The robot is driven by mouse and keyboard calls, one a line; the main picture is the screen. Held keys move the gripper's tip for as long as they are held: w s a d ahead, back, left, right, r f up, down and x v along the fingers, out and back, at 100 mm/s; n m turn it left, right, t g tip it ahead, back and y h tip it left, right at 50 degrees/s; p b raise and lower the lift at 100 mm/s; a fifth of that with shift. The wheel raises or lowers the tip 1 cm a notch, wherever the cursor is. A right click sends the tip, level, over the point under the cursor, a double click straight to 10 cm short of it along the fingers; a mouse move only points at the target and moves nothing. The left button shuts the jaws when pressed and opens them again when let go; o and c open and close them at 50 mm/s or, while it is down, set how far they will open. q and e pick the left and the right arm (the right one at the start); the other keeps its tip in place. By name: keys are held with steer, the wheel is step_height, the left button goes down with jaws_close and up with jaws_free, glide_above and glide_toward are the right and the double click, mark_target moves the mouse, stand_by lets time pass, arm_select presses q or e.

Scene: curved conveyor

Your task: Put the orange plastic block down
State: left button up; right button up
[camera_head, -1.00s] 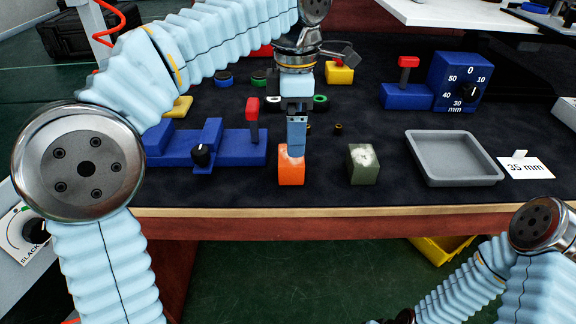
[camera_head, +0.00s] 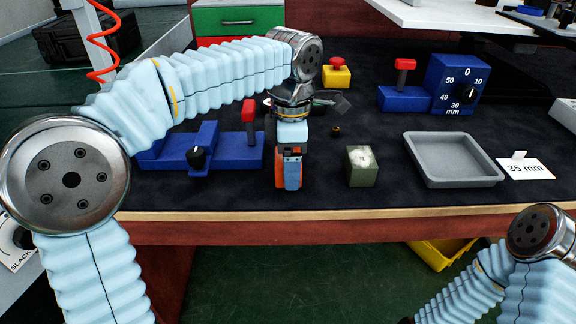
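The orange plastic block (camera_head: 279,173) is near the front edge of the dark table, left of the greenish block (camera_head: 361,168). My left gripper (camera_head: 292,172) points straight down at it. A blue-grey finger covers much of the block's front, with orange showing beside it. The other finger is hidden, so I cannot tell whether the fingers press on the block. The block's bottom appears at or very near the table top. My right arm shows at the lower right, below the table edge; its gripper is not clearly seen.
A blue fixture with a red lever (camera_head: 230,150) stands close left of the gripper. A grey tray (camera_head: 452,182) and a 35 mm card (camera_head: 525,168) lie to the right. A blue dial box (camera_head: 458,84) and a red-topped yellow button (camera_head: 337,74) stand behind.

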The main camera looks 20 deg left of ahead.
arm_select(q)
steer(key=c, duration=0.7)
steer(key=shift+r, duration=0.1)
steer(key=shift+c, duration=0.2)
